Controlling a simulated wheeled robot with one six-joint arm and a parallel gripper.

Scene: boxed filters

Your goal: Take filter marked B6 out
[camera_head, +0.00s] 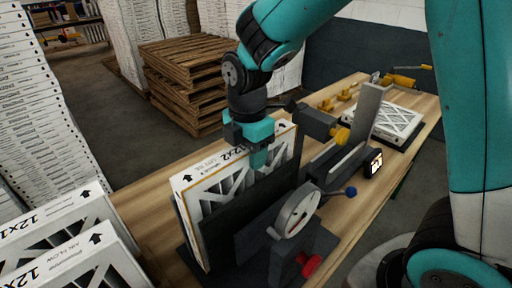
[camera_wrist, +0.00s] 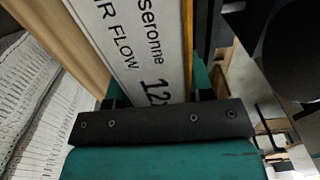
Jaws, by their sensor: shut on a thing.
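A white-edged filter (camera_head: 212,172) with lattice faces stands upright on the bench, behind a dark plate of a test fixture (camera_head: 240,215). Its top edge bears an arrow and "12x2" print; I cannot read a B6 mark on it. My gripper (camera_head: 258,152) comes down from above and is shut on the top edge of this filter, right of its middle. In the wrist view the printed edge of the filter (camera_wrist: 150,45) lies between the two fingers of my gripper (camera_wrist: 155,88). The filter's lower part is hidden by the dark plate.
A round dial (camera_head: 297,212), a red knob (camera_head: 310,264) and a blue ball knob (camera_head: 350,191) stand in front. Another filter (camera_head: 400,121) lies flat at the bench's far right. Boxed filters (camera_head: 70,250) stand at left front. Wooden pallets (camera_head: 190,75) are behind.

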